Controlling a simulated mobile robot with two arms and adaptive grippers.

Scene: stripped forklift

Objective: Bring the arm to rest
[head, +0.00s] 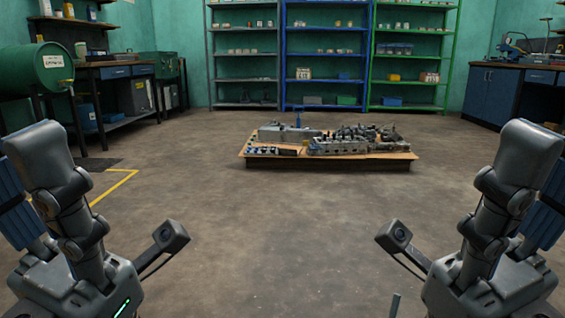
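My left arm (68,215) comes in at the left edge, bent, with a small camera-like block on a bracket reaching inward. My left gripper is not visible. My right arm (495,215) mirrors it at the right edge. A thin grey piece, perhaps a fingertip of my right gripper (395,305), pokes up at the bottom edge. The rest of that gripper is out of frame, so its opening does not show. Nothing is seen held by either arm. Both arms stand apart from the things around.
A low wooden platform (330,163) with several metal machine parts lies ahead on the floor. Grey, blue (325,85) and green shelves stand behind. Workbenches (100,72) and a green drum (38,70) are left; a blue cabinet bench (490,90) is right. The floor (280,230) between is clear.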

